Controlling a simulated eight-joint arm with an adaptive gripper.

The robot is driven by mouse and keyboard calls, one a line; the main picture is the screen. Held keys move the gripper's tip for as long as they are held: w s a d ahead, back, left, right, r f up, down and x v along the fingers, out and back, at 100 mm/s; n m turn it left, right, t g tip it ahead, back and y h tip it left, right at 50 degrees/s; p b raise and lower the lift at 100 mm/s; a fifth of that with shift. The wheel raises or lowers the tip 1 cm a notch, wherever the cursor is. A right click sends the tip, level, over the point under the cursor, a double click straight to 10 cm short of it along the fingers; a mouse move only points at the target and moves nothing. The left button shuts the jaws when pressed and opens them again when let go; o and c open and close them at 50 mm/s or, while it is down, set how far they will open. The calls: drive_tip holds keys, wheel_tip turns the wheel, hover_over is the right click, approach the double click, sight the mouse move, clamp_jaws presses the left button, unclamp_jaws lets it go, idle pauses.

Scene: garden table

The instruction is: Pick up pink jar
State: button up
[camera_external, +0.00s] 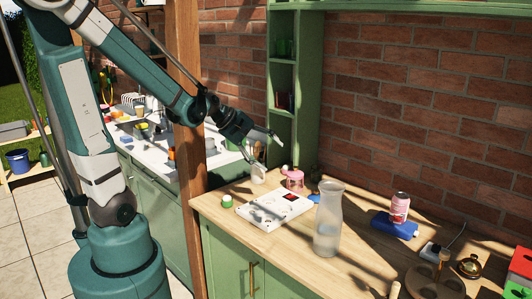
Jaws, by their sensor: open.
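A small pink jar (295,179) stands on the wooden counter (352,268), toward its back edge near the green shelf unit. My gripper (269,149) is open and empty. In the picture it is above and to the left of the pink jar, apart from it. The fingers are small in this view, so the exact distance to the jar cannot be told.
A white box (272,208) lies in front of the jar, and a clear glass bottle (329,220) stands to its right. A pink can (399,207) stands on a blue box (394,225). A wooden post (190,120) rises at the counter's left end.

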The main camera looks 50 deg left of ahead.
drive_tip(key=w+a+f+n+t+h+b, duration=0.2)
drive_tip(key=w+f+n+b, duration=0.1)
drive_tip(key=w+f+n, duration=0.45)
drive_tip(key=n+t+h+b, duration=0.1)
drive_tip(key=n+b, duration=0.2)
drive_tip(key=n, duration=0.3)
approach(295, 178)
drive_tip(key=w+f, duration=0.2)
drive_tip(key=w, duration=0.1)
drive_tip(key=shift+w+a, duration=0.1)
drive_tip(key=shift+w, duration=0.15)
drive_tip(key=shift+w+a+f+n+t+h+b, duration=0.2)
drive_tip(key=shift+a+f+n+t+b, duration=0.1)
drive_tip(key=shift+f+n, duration=0.15)
drive_tip(key=shift+w+a+f+n+t+h+b, duration=0.2)
drive_tip(key=shift+a+f+n+t+b, duration=0.1)
drive_tip(key=shift+f, duration=0.1)
drive_tip(key=shift+x, duration=1.3)
drive_tip(key=shift+d, duration=0.1)
drive_tip(key=shift+b+x, duration=0.85)
drive_tip(key=shift+x, duration=1.7)
drive_tip(key=shift+w, duration=0.1)
